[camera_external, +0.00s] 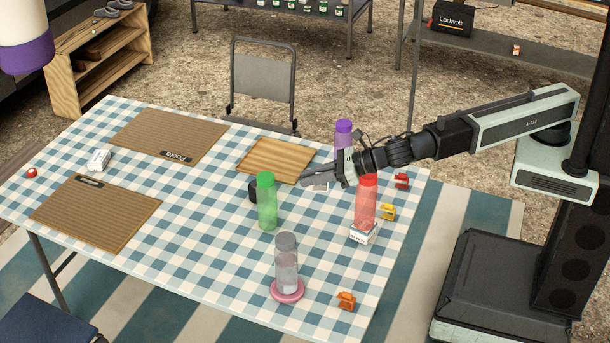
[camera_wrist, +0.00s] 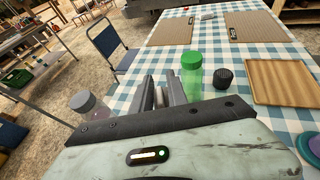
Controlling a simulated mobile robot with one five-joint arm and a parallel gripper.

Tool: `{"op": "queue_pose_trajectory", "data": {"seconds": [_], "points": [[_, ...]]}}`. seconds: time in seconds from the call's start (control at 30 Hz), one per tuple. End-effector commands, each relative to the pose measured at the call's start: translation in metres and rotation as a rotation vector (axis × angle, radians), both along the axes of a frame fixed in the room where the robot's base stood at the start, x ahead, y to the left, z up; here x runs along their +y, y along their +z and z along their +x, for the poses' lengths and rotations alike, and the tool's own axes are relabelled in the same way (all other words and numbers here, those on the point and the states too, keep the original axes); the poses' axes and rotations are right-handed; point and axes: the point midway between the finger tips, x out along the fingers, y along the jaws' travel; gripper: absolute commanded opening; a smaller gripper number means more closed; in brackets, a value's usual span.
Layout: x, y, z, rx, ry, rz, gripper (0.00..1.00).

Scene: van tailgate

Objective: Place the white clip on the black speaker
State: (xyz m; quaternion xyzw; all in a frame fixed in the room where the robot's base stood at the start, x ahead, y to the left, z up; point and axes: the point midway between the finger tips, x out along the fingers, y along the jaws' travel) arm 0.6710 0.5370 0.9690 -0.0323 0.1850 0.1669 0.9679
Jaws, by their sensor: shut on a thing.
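My gripper (camera_external: 311,181) is shut on the white clip (camera_external: 319,187), which shows as a small pale patch beside the dark fingers above the table. In the wrist view, my gripper (camera_wrist: 164,93) has its fingers upright, with a pale sliver of the clip (camera_wrist: 158,97) between them; the rest is hidden. The black speaker (camera_external: 252,190) is a small dark cylinder on the checked cloth, partly behind the green bottle, to the left of my gripper and apart from it. The wrist view shows the speaker (camera_wrist: 224,79) ahead and right of the fingers.
A green bottle (camera_external: 267,203) stands close to the speaker. A red bottle (camera_external: 366,202) on a white box, a purple bottle (camera_external: 343,133) and a grey bottle (camera_external: 287,262) stand around my gripper. A wooden board (camera_external: 276,160) lies behind the speaker. The cloth left of it is clear.

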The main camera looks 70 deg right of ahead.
Motion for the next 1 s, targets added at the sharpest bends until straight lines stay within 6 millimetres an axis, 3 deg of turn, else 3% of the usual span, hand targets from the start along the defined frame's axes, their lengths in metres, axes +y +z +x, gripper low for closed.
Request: {"op": "queue_pose_trajectory", "data": {"seconds": [0.07,0.17,0.3,0.4,0.53,0.7,0.87,1.0], "points": [[-0.036,0.009,0.026,-0.002,-0.03,0.001,0.0],[-0.081,0.001,0.054,-0.003,-0.078,0.001,0.0],[-0.139,-0.043,0.085,0.0,-0.178,-0.002,0.0],[-0.163,-0.071,0.096,0.006,-0.245,-0.003,0.0],[-0.182,-0.093,0.103,0.011,-0.304,-0.004,0.0],[-0.192,-0.101,0.106,0.015,-0.341,-0.004,0.0],[-0.19,-0.099,0.112,0.015,-0.343,-0.004,0.0],[-0.174,-0.103,0.145,0.016,-0.343,-0.003,0.0]]}}
